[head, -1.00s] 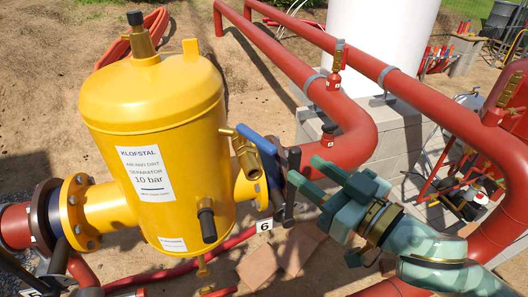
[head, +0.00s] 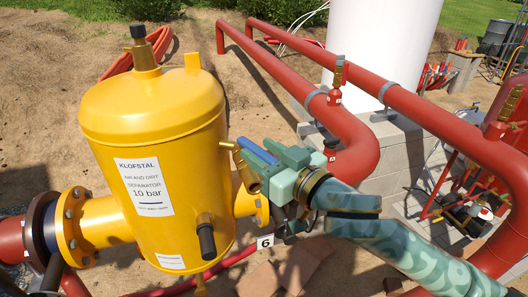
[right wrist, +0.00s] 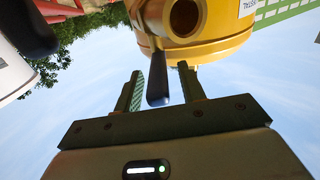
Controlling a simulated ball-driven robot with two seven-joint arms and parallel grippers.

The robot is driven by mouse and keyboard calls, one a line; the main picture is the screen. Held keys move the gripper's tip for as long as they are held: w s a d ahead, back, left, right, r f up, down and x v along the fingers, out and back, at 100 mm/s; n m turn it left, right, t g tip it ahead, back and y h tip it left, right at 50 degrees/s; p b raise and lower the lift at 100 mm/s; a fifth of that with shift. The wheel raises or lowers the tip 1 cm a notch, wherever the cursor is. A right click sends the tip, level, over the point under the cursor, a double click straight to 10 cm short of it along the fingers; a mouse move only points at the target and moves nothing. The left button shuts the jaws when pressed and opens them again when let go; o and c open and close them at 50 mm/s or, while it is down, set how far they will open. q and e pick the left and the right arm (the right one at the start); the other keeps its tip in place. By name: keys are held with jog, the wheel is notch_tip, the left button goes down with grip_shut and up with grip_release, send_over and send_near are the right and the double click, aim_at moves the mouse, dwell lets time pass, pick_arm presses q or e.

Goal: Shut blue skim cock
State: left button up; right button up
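The yellow air and dirt separator (head: 150,115) stands at the left of the head view. My left gripper is not in view.
A black-gripped handle (head: 206,240) hangs at the separator's front. Thick red pipes (head: 350,125) run behind my right arm. A tag marked 6 (head: 265,242) hangs below the gripper. A white tank (head: 380,45) stands on grey blocks behind.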

grip_shut()
dwell(1.3)
